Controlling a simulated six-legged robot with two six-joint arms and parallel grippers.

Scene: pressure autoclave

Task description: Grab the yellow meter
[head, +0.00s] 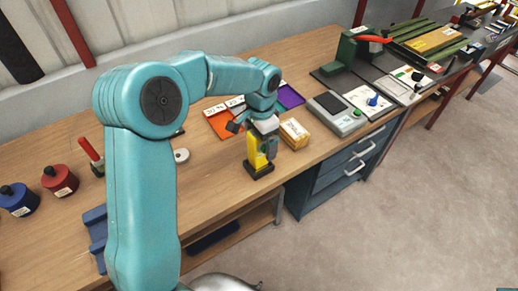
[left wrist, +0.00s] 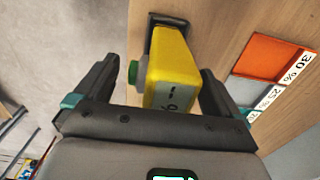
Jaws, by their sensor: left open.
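The yellow meter (head: 257,158) stands upright in a dark base near the front edge of the wooden bench in the head view. In the left wrist view the yellow meter (left wrist: 174,68) has a green knob on its left side and a pale label facing the camera. My left gripper (head: 262,143) is at the meter's upper part. In the left wrist view my left gripper (left wrist: 160,85) is open, with one finger on each side of the meter and visible gaps between. My right gripper is not in view.
A wooden block (head: 294,133) stands close right of the meter. A grey scale (head: 336,114) is farther right. Red (head: 60,180) and blue (head: 17,200) round weights are at left.

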